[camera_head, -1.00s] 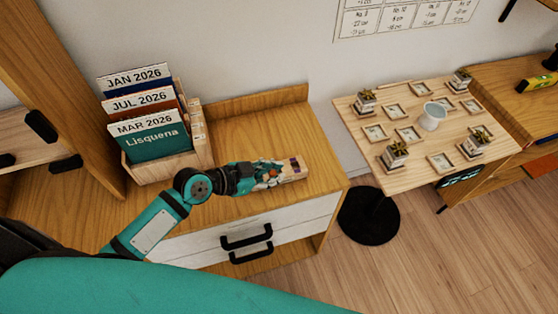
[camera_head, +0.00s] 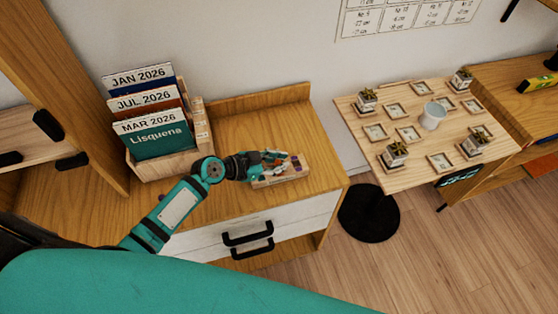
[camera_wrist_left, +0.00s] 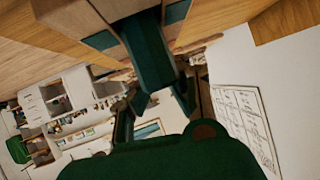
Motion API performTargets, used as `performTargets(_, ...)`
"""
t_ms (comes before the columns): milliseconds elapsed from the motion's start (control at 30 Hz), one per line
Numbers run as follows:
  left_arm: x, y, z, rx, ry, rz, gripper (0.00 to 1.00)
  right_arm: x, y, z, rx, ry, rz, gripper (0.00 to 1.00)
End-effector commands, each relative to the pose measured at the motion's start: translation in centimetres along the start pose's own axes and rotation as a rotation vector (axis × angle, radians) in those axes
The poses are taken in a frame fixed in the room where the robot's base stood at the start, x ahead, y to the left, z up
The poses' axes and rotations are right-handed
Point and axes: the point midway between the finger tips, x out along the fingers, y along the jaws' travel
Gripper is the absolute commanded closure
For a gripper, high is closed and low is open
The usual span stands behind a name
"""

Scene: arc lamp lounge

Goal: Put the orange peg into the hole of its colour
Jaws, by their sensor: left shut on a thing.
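A pale wooden peg block (camera_head: 285,178) lies on the wooden cabinet top, near its front edge. A purple spot shows at its right end, and smaller coloured spots show among the fingers. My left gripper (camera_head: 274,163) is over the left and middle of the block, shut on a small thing. I take this for the orange peg; the fingers hide it, so its colour and tilt cannot be made out. The dark green left fingers (camera_wrist_left: 155,75) fill the middle of the left wrist view, where no peg shows clearly. The hole of the orange colour cannot be told. My right gripper is out of view.
A wooden file holder (camera_head: 165,168) with month-labelled folders stands left behind the gripper. The cabinet top (camera_head: 240,125) behind the block is clear. At right, a light wooden table (camera_head: 400,177) holds small potted plants, square frames and a white cup (camera_head: 432,117).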

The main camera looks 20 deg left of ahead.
Motion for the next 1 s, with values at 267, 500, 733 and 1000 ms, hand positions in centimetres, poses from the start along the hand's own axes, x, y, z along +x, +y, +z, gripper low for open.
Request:
performTargets(267, 0.1, 0.0, 0.1, 0.000, 0.000, 0.000, 0.65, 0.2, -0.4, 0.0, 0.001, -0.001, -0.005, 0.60)
performTargets(500, 0.0, 0.0, 0.1, 0.000, 0.000, 0.000, 0.65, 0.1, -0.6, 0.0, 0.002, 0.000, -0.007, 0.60)
performTargets(733, -2.2, 0.0, 0.2, 0.003, -0.003, -0.001, 0.65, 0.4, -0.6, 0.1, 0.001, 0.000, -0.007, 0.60)
performTargets(1000, -8.1, 0.1, 0.3, 0.004, -0.004, 0.001, 0.65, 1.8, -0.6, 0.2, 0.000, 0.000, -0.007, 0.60)
